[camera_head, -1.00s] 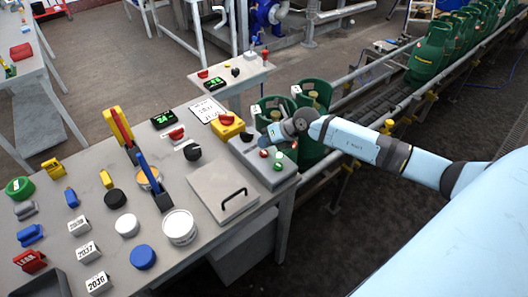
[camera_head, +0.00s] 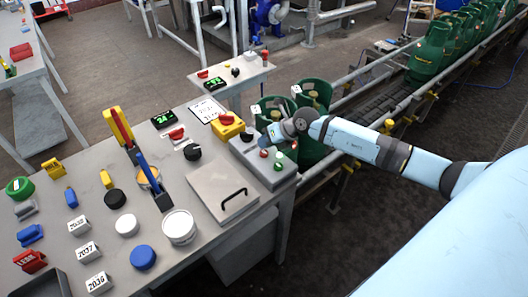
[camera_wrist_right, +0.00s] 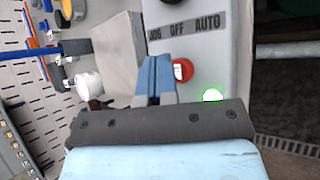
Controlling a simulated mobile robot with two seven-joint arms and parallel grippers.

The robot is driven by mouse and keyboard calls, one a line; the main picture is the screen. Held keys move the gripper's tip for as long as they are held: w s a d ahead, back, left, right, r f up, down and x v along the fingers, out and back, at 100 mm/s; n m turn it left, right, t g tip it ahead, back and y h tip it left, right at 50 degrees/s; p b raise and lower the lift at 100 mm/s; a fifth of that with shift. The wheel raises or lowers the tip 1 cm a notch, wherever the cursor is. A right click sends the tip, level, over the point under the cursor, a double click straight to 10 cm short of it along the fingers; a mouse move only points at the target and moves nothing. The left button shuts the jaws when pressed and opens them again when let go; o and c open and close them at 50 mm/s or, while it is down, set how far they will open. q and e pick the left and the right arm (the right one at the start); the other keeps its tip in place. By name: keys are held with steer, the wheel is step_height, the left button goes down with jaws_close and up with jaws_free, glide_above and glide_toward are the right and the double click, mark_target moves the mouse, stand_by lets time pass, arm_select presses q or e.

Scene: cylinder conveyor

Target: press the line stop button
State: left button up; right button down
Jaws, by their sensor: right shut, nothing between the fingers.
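A grey control box (camera_head: 248,152) stands at the right end of the workbench. It bears a red button (camera_head: 264,153) and a green button (camera_head: 278,167). In the right wrist view, the red button (camera_wrist_right: 183,70) is beside the selector label "JOG OFF AUTO", and the green button (camera_wrist_right: 212,95) is lit. My right gripper (camera_head: 268,138) is over the box. Its shut, empty fingers (camera_wrist_right: 157,75) show just left of the red button in the wrist view, partly overlapping its edge. I cannot tell whether they touch it. My left gripper is not in view.
A yellow box with a red knob (camera_head: 228,122) sits left of the control box. A grey lidded case (camera_head: 222,190), a white tub (camera_head: 179,226) and a blue-handled lever (camera_head: 148,172) are nearby. Green gas cylinders (camera_head: 428,55) stand on the conveyor behind my arm.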

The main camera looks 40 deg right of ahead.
mark_target(265, 151)
steer(key=shift+f, duration=0.1)
steer(key=shift+f, duration=0.3)
steer(key=shift+f, duration=0.5)
stand_by(0.7)
steer(key=shift+r+p, duration=0.6)
steer(key=shift+r, duration=0.3)
steer(key=shift+r, duration=0.1)
step_height(265, 151, up, 3)
steer(key=p, duration=0.2)
steer(key=shift+p, duration=0.4)
steer(key=shift+r+p, duration=0.8)
steer(key=shift+r, duration=0.15)
